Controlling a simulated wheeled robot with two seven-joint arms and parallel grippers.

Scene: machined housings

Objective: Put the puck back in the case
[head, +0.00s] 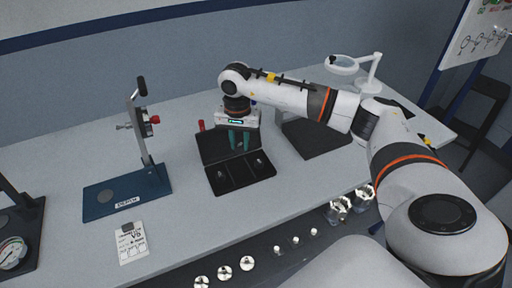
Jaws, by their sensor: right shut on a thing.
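The black case (212,182) lies open on the bench, its lid raised at the back and its dark tray divided into compartments. Small metallic spots show in the tray. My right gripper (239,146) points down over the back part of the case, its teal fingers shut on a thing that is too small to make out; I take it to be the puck. I cannot tell whether it touches the tray. My left gripper is not in view.
A blue stand (133,193) with a lever post stands left of the case, a paper card (131,243) in front of it. A dial gauge (12,252) is at far left. A dark slab (318,139) and magnifier lamp (343,65) stand right. Several metal parts line the front.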

